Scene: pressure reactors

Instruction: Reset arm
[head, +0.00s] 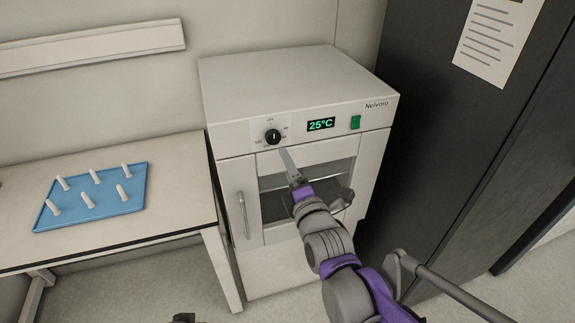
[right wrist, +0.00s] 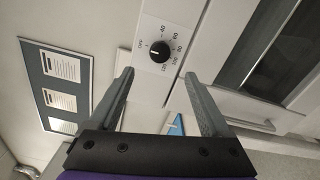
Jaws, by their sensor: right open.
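My right gripper (head: 286,153) is in front of the oven's upper front, just below its dial. In the right wrist view this gripper (right wrist: 160,78) has its two grey fingers spread with nothing between them. The black dial (right wrist: 160,51) is beyond the fingertips and not gripped. Its white mark appears to be on the OFF side. The dial also shows in the head view (head: 273,137). The white oven (head: 295,85) has a shut glass door, and its display (head: 321,124) reads 25°C in green.
A green switch (head: 356,122) is right of the display. The door handle (head: 243,214) stands out at the left. A tall dark cabinet (head: 440,150) closes off the right side.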

